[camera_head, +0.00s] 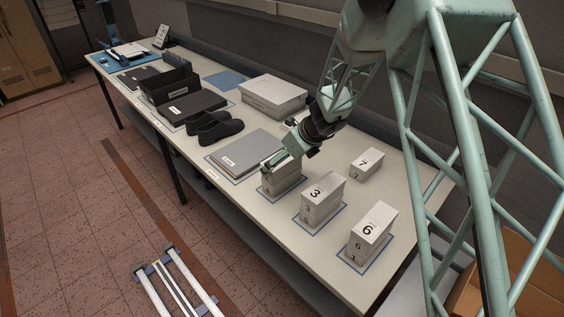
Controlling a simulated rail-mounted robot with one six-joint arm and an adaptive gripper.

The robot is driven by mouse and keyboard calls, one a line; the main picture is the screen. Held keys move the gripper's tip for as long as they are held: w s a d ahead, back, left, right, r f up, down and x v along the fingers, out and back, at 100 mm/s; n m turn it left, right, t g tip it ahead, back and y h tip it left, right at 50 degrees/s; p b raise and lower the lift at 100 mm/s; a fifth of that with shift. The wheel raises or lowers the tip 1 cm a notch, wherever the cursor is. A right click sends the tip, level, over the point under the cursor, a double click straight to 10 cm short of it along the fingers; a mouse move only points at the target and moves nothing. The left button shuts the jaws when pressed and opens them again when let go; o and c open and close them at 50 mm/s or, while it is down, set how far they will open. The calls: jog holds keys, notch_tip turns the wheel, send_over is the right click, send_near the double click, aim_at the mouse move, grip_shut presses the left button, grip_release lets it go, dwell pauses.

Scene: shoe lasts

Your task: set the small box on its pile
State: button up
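Several small white boxes stand at the right end of the table. A box marked 7 (367,163) stands alone on the bare top toward the back. A pile with a box marked 3 (322,191) on top stands in a blue outline. A pile topped by a box marked 6 (373,226) stands in another outline at the near right. My gripper (274,163) is at the top of a third pile (283,184), left of the 3, and hides much of its upper part. I cannot tell whether the fingers hold a box there.
The long table (240,223) also holds a grey flat folder stack (244,154), black shoes (214,128), a large pale box (273,94) and dark folders (192,105). Bare tabletop lies around the box marked 7. A rail frame (172,285) is on the floor in front.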

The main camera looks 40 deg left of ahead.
jog(key=shift+r, duration=0.15)
jog(key=shift+d+r, duration=0.1)
jog(key=shift+r, duration=0.05)
jog(key=w+p+v, duration=0.1)
jog(key=v, duration=1)
jog(key=shift+s+d+r, duration=0.15)
jog(key=shift+s+r, duration=0.15)
jog(key=shift+s, duration=0.2)
